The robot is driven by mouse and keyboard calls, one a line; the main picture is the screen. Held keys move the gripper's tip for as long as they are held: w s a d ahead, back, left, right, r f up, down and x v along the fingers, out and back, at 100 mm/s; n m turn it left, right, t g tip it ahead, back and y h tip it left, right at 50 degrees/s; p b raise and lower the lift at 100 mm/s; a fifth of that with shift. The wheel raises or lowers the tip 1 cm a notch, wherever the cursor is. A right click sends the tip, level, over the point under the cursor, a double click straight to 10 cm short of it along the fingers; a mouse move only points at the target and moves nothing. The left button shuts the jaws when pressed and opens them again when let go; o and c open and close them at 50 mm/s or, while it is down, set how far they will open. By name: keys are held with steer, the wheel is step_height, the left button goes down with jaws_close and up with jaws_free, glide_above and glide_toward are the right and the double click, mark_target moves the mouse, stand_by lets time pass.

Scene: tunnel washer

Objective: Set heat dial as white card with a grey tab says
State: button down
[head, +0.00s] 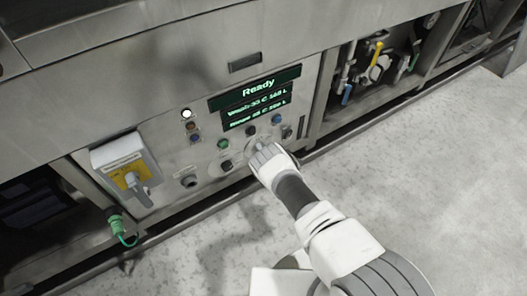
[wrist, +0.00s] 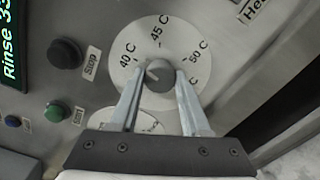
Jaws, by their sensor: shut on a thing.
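The heat dial (wrist: 122,72) is a round white plate marked 40 C, 45 C and 50 C, with one more mark partly hidden by a finger. Its grey knob (wrist: 159,74) carries a pale line that points up and left, roughly toward 40 C. My gripper (wrist: 160,82) is shut on this knob, one finger on each side. In the head view my gripper (head: 262,151) reaches the panel's lower right and hides most of the dial. I see no white card with a grey tab in either view.
A green-lit display (head: 258,90) reads Ready above smaller wash and rinse lines. A black Stop button (wrist: 65,53) and a green Start button (wrist: 56,112) sit left of the dial. A white box with a yellow plate and grey handle (head: 137,185) is further left. The floor in front is clear.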

steer(key=shift+n, duration=0.9)
steer(key=shift+c, duration=1.9)
jaws_free()
steer(key=shift+s+d, duration=0.1)
